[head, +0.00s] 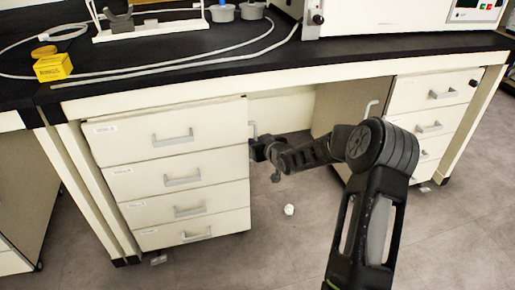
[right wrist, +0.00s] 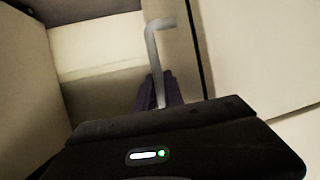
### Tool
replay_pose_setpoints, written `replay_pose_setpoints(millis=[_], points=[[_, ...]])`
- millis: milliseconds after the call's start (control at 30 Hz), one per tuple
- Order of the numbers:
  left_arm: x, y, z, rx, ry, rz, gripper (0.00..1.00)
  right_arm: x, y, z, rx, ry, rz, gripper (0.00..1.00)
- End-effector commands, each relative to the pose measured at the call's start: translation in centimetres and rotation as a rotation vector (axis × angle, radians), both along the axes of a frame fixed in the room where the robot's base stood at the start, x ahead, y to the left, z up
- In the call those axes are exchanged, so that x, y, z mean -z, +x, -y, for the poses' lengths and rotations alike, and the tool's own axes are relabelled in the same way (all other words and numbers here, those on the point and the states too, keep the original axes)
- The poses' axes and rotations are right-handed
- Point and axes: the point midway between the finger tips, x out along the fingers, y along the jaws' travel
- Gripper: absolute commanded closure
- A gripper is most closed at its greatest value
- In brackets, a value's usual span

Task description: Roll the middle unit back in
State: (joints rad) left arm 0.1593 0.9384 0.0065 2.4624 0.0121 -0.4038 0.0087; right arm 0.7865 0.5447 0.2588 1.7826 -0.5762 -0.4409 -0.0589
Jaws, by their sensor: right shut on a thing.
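The middle unit (head: 155,183) is a cream cabinet with several drawers, standing under the black-topped bench in the head view. A grey upright handle (head: 253,130) shows at its right front edge, and in the right wrist view this bent handle (right wrist: 152,45) runs down between the dark fingers. My right gripper (head: 262,149) is shut on the handle, beside the unit's right edge. The fingertips are partly hidden behind the wrist body in the right wrist view. My left gripper is not in view.
Another drawer unit (head: 433,97) stands at the right, with open knee space between the two. A small white object (head: 289,209) lies on the grey floor (head: 280,250). The bench top (head: 210,62) carries a yellow box (head: 53,67) and a pale hose.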

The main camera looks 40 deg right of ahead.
Motion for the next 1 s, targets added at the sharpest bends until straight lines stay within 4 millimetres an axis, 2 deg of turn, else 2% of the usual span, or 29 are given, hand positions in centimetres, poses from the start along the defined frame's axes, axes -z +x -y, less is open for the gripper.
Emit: replay_pose_setpoints(millis=[200,533,567,800,1000], points=[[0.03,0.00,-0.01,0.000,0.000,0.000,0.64,-0.09,0.72,0.20,-0.001,0.000,0.001,1.00],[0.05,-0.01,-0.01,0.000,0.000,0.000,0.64,-0.24,0.83,0.32,0.001,-0.001,0.005,1.00],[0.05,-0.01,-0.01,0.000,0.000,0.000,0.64,-0.25,0.83,0.32,0.001,-0.001,0.005,0.87],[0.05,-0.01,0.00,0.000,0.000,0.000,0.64,-0.07,0.73,0.28,0.000,0.000,0.001,0.67],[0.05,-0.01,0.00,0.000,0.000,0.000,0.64,0.02,0.69,0.24,0.000,0.000,-0.001,0.66]])
